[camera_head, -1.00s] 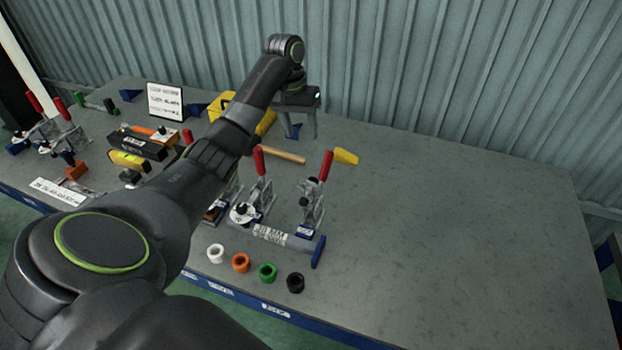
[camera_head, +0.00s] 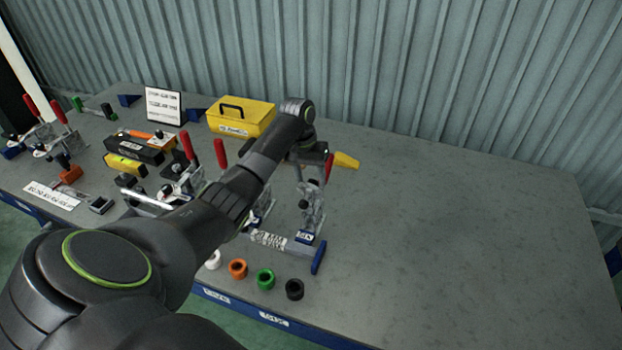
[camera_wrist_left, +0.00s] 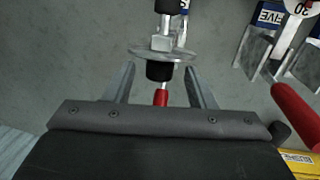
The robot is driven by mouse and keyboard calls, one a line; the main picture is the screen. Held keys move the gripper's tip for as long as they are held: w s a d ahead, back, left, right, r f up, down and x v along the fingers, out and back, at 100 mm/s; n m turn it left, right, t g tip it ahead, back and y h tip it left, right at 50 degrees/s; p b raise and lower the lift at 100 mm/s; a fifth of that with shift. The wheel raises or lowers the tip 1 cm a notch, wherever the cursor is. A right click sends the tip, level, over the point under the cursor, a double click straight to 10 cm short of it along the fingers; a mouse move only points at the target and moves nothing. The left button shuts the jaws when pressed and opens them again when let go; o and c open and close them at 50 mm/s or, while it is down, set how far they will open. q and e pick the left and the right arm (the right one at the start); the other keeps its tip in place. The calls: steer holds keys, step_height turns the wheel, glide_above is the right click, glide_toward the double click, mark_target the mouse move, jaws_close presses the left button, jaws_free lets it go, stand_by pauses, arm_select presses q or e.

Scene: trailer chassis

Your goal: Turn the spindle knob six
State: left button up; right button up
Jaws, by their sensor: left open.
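My left gripper (camera_wrist_left: 160,85) is open. In the left wrist view its two fingers stand on either side of a black knob (camera_wrist_left: 158,71) below a round metal disc (camera_wrist_left: 175,55). A red tip shows just past the knob; I cannot tell whether the fingers touch anything. In the head view the left gripper's black body (camera_head: 308,154) is behind and above the rightmost toggle clamp (camera_head: 311,212), close to its red handle (camera_head: 329,166). The fingertips are hidden there. I cannot read a number six on the knob. My right gripper is not in view.
Several coloured rings, including a green one (camera_head: 265,278), lie along the front edge. Other red-handled clamps stand at left. A yellow toolbox (camera_head: 258,114) and a sign (camera_head: 164,105) are at the back. The table's right side (camera_head: 460,220) is clear.

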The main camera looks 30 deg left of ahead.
arm_select(q)
steer(key=shift+d+f, duration=0.1)
steer(key=shift+f, duration=0.8)
steer(key=shift+c, duration=0.2)
